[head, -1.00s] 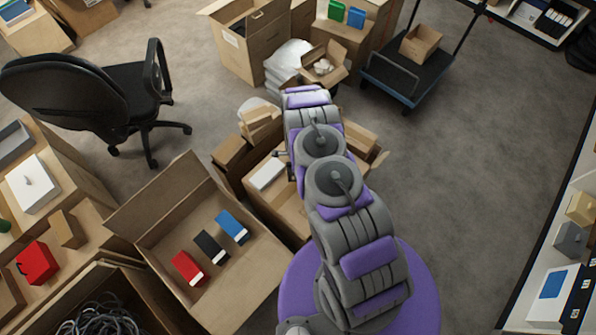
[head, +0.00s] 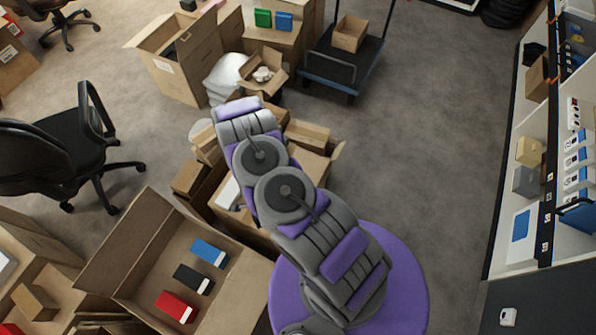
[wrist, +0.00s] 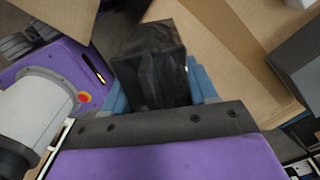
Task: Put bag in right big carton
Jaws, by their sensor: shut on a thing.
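My gripper (wrist: 163,93) shows in the wrist view, its blue fingers shut on a black, shiny bag (wrist: 150,72). In the head view my arm hides the gripper and the bag. A big open carton (head: 118,248) stands at the lower left, with a red, a black and a blue box inside. Another open carton (head: 312,168) lies to its right, partly under my arm, with a white item inside. In the wrist view, cardboard walls (wrist: 243,50) rise to the right of the bag. I cannot tell which carton they belong to.
A tall carton (head: 185,62), a white sack (head: 225,76) and a small open carton (head: 262,72) stand at the back. A cart (head: 345,70) carries a box. A black chair (head: 70,140) is at left. Shelves (head: 490,235) line the right. Floor between cart and shelves is clear.

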